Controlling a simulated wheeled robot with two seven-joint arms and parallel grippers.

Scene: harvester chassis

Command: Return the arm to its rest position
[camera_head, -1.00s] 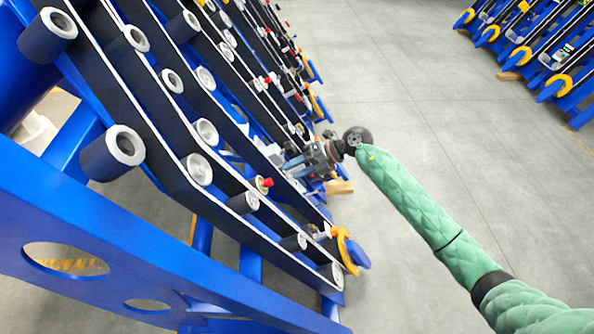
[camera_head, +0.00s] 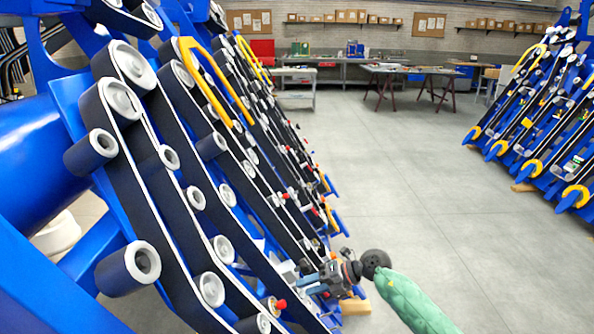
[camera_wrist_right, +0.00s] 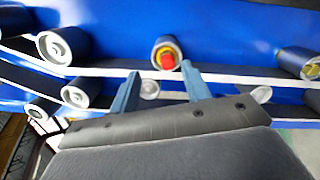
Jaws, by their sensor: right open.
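My right arm (camera_head: 412,302), in a green quilted sleeve, comes in from the lower right in the head view. Its gripper (camera_head: 308,285) is beside the lower part of the blue chassis with black belts (camera_head: 190,225). In the right wrist view the two blue fingers (camera_wrist_right: 158,88) stand apart with nothing between them. A roller with a red tip (camera_wrist_right: 165,58) sits on the blue frame just beyond the fingertips; I cannot tell if they touch it. My left gripper is not in view.
Clear grey floor (camera_head: 430,180) lies right of the chassis. A second row of blue chassis (camera_head: 540,120) stands at the right. A work table (camera_head: 410,72) and a bench are at the back. Wooden blocks (camera_head: 355,305) lie under the near chassis.

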